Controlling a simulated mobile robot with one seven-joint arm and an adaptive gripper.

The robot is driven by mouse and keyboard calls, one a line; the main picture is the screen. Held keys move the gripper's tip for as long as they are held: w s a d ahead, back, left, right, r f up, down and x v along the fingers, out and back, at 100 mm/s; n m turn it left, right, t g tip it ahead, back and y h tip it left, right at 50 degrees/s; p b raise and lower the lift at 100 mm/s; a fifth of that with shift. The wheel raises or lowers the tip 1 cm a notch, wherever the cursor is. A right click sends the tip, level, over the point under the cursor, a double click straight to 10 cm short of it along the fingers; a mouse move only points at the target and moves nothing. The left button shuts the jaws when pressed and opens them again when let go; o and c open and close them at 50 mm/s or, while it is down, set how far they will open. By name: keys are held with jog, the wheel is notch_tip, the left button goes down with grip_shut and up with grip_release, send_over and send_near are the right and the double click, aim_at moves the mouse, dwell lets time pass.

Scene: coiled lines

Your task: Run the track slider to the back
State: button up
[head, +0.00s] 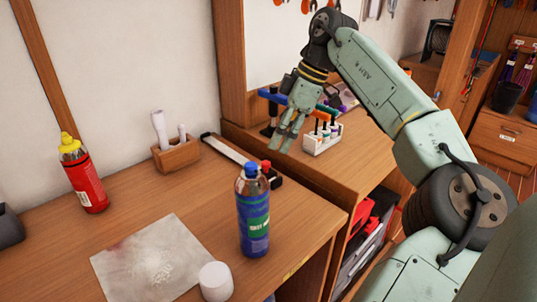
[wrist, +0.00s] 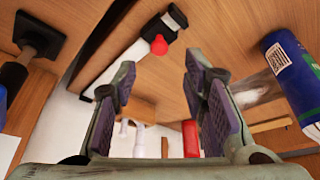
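The track slider (head: 228,150) is a pale rail with black end blocks, lying on the wooden bench behind the blue spray can. Its red knob (head: 265,165) sits at the end nearer the can, partly hidden by the can. In the wrist view the rail (wrist: 135,59) runs diagonally and the red knob (wrist: 159,45) shows near its upper end block. My gripper (head: 281,143) is raised above the bench, right of and beyond the track. In the wrist view its fingers (wrist: 161,66) are spread apart with nothing between them, and it is apart from the knob.
A blue spray can (head: 253,215) stands close to the track's near end. A wooden holder (head: 177,155) is left of the track's far end. A red bottle (head: 84,178) is at left.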

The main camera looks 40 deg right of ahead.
aim_at(267, 162)
jog(key=x, duration=0.7)
jog(key=shift+p, duration=0.35)
jog(key=shift+r, duration=0.1)
jog(key=shift+c, duration=0.5)
grip_shut()
